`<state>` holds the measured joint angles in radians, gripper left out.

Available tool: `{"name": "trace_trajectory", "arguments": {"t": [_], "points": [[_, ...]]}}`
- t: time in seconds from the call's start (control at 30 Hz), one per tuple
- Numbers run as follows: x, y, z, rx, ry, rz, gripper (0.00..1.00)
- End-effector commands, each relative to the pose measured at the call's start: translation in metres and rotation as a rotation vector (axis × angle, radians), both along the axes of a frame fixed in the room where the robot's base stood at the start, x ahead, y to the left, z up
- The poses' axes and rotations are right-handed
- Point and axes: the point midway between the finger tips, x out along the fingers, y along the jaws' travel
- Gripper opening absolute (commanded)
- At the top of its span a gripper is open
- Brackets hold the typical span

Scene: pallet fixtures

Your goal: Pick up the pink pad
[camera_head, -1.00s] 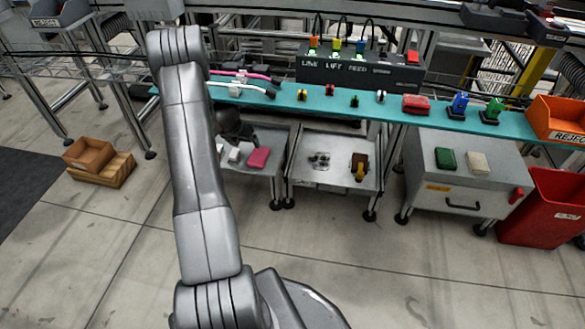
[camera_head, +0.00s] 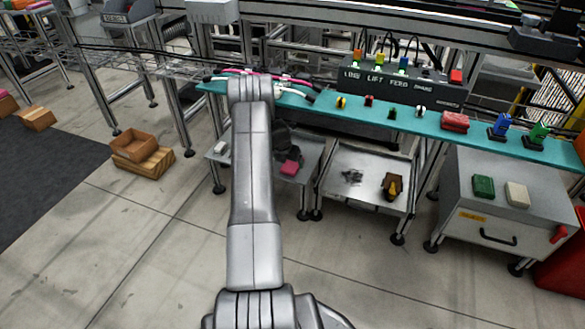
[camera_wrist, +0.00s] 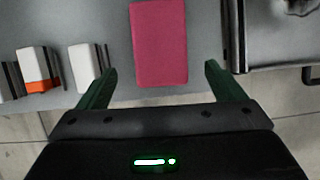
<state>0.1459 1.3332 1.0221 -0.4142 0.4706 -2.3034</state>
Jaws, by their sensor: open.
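The pink pad (camera_wrist: 159,45) is a flat rectangle lying on a grey metal tray cart (camera_wrist: 80,14). In the head view the pink pad (camera_head: 290,168) shows just right of my arm, on the low cart under the teal shelf. My gripper (camera_wrist: 158,80) is open in the wrist view, its two green fingers apart and empty. The pad appears between and ahead of the fingertips, with its near edge around their level in the picture. The gap in height cannot be told. In the head view my gripper is a dark shape partly hidden by my arm.
White blocks (camera_wrist: 84,66) and a white-and-orange block (camera_wrist: 38,68) stand left of the pad. A second tray cart (camera_head: 365,170) is close on the right. The teal shelf (camera_head: 430,125) overhangs behind. Open floor lies in front.

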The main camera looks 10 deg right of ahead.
Motion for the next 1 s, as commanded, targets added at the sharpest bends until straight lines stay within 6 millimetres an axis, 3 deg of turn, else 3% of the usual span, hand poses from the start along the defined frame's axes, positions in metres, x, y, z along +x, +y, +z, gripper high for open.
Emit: {"name": "trace_trajectory", "arguments": {"t": [0.03, 0.23, 0.53, 0.57, 0.8, 1.0], "points": [[0.003, -0.003, -0.012, 0.0, 0.0, -0.001, 0.89], [0.013, -0.011, -0.034, 0.0, 0.001, -0.002, 0.89], [0.015, -0.012, -0.037, 0.0, 0.001, -0.001, 0.89], [0.015, -0.012, -0.037, 0.0, 0.001, -0.001, 0.87], [0.015, -0.012, -0.037, 0.0, 0.001, -0.001, 0.41], [0.015, -0.012, -0.037, 0.0, 0.001, -0.001, 0.41]]}}
